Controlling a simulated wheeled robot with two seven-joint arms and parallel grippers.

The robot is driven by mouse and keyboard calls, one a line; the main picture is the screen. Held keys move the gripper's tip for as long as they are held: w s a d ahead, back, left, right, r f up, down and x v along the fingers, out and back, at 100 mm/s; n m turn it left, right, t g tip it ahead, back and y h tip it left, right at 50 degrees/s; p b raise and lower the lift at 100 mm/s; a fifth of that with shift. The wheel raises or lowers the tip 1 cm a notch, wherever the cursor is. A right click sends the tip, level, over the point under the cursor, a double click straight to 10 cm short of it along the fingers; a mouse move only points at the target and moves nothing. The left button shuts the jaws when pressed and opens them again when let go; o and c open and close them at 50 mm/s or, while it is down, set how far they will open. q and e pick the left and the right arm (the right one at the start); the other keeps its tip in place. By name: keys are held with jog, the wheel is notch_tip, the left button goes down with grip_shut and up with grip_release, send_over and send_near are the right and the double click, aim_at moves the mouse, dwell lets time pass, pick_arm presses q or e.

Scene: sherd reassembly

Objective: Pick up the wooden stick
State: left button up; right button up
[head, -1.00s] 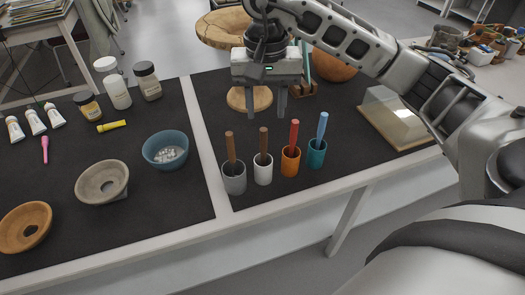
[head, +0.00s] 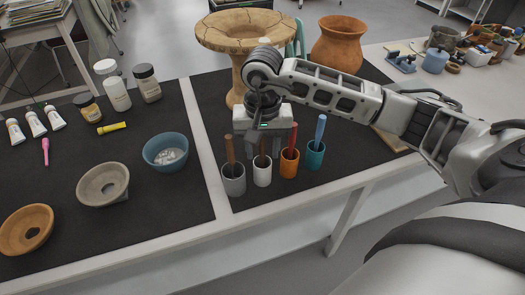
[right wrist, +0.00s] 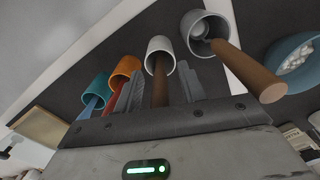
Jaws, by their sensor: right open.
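A brown wooden stick (head: 263,144) stands in the white cup (head: 262,173). Another brown wooden stick (head: 230,150) leans in the grey cup (head: 233,181). My right gripper (head: 263,153) is open just behind and above the white cup, pointing down. In the right wrist view its fingers (right wrist: 160,92) lie on either side of the white cup's stick (right wrist: 161,88), with gaps showing. The grey cup's stick (right wrist: 248,72) is outside the fingers. My left gripper is not in view.
An orange cup (head: 290,164) with a red stick and a teal cup (head: 315,157) with a blue stick stand close on the right. A blue bowl (head: 165,151) is to the left. A cracked pedestal vessel (head: 240,75) and a clay pot (head: 338,45) stand behind.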

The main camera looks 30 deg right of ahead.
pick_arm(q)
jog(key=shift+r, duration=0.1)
pick_arm(e)
grip_shut()
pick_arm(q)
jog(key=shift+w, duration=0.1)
pick_arm(e)
notch_tip(320, 180, up, 10)
jog(key=shift+r+b, duration=0.1)
jog(key=shift+b, duration=0.2)
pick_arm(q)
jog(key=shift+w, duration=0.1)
